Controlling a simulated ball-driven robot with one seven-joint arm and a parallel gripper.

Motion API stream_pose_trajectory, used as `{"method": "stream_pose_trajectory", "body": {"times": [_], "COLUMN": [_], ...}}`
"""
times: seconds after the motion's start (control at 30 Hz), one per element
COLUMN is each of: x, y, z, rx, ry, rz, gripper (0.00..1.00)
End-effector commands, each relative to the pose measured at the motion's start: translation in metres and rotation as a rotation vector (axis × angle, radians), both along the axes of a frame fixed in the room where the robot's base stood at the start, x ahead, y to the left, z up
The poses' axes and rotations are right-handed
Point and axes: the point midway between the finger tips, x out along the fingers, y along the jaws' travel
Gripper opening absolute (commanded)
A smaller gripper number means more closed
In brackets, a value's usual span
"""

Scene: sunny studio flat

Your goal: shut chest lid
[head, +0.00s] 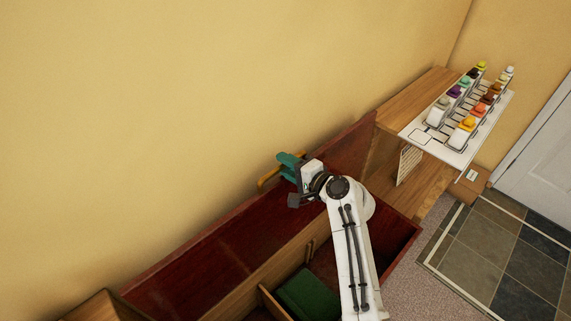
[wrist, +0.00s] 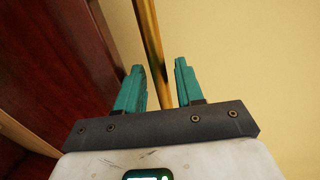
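The chest stands against the yellow wall with its dark red lid (head: 205,258) raised and leaning back; the lid also shows at the left in the wrist view (wrist: 60,50). The chest's red-walled inside (head: 402,238) is open to view. A gold bar handle (head: 267,178) is at the lid's upper edge, partly hidden by my gripper (head: 283,163). In the wrist view, the gold bar (wrist: 150,45) runs between the parted teal fingers of my gripper (wrist: 158,70), with a gap on each side. I cannot tell its exact depth between them.
A green item (head: 308,293) lies in the chest beside a wooden divider (head: 275,302). To the right stands a wooden shelf unit (head: 418,92) with a white rack (head: 461,148) of several colored bottles. A small box (head: 470,181) and tiled floor (head: 495,240) lie beyond.

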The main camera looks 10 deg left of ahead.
Motion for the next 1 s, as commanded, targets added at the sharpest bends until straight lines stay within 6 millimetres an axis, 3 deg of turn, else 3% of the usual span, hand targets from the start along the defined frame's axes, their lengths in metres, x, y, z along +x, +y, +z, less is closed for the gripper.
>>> {"method": "stream_pose_trajectory", "body": {"times": [0.43,0.8,1.0], "x": [0.0049,0.0047,0.0046], "y": [0.0063,0.0061,0.006], "z": [-0.0017,-0.0018,-0.002], "rx": [0.0,0.0,-0.001], "ry": [0.0,0.0,0.001], "rz": [-0.001,0.0,0.0], "gripper": [0.36,0.01,0.0]}}
